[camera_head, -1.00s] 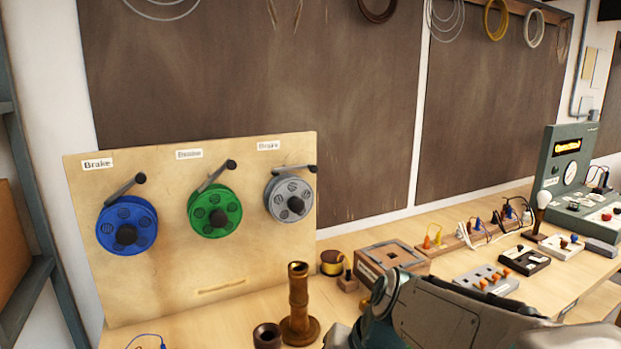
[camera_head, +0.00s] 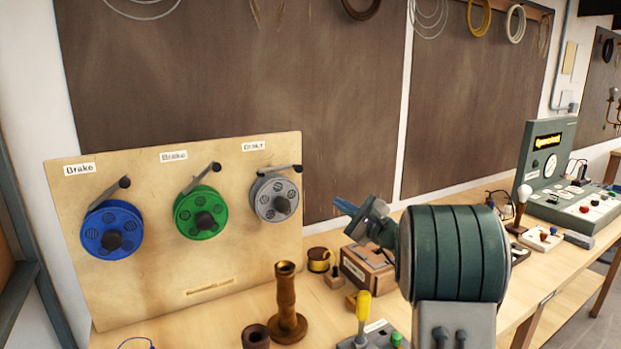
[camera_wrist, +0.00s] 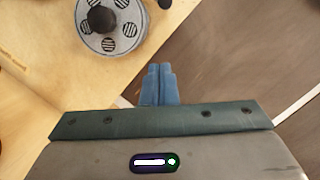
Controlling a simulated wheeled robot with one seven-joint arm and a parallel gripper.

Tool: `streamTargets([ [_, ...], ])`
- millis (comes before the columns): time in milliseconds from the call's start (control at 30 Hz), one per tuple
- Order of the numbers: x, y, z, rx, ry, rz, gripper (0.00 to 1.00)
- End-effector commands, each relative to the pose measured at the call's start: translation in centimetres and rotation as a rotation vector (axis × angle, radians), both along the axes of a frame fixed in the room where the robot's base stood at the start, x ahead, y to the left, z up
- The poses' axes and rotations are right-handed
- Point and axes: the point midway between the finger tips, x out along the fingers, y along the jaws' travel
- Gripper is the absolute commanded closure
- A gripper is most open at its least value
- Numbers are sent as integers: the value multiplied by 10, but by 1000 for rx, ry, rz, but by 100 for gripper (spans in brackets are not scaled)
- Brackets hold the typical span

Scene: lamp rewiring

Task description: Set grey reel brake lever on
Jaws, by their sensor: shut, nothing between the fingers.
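The grey reel (camera_head: 275,197) is mounted at the right of an upright wooden board, under a "Brake" label. Its dark brake lever (camera_head: 278,170) lies across the reel's top, nearly level, with its knob end at the right. In the wrist view the grey reel (camera_wrist: 112,33) is at the upper left, and its lever is hard to make out. My gripper (camera_head: 338,204) has blue fingers, which show pressed together and empty in the wrist view (camera_wrist: 159,70). It is to the right of the grey reel and apart from it.
A blue reel (camera_head: 110,230) and a green reel (camera_head: 201,212) share the wooden board (camera_head: 150,275), each with a raised lever. A brown turned stand (camera_head: 286,305), a spool (camera_head: 319,260) and a wooden box (camera_head: 366,272) stand on the bench below.

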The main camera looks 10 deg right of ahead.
Motion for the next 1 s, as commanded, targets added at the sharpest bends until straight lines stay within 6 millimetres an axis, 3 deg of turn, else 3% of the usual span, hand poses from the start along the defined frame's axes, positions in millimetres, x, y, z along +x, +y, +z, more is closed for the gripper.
streamTargets([
  [167,6,-10,2,27,-16,-28,100],
  [567,13,-4,5,25,-14,-24,100],
  [1000,89,37,22,24,-14,-22,100],
])
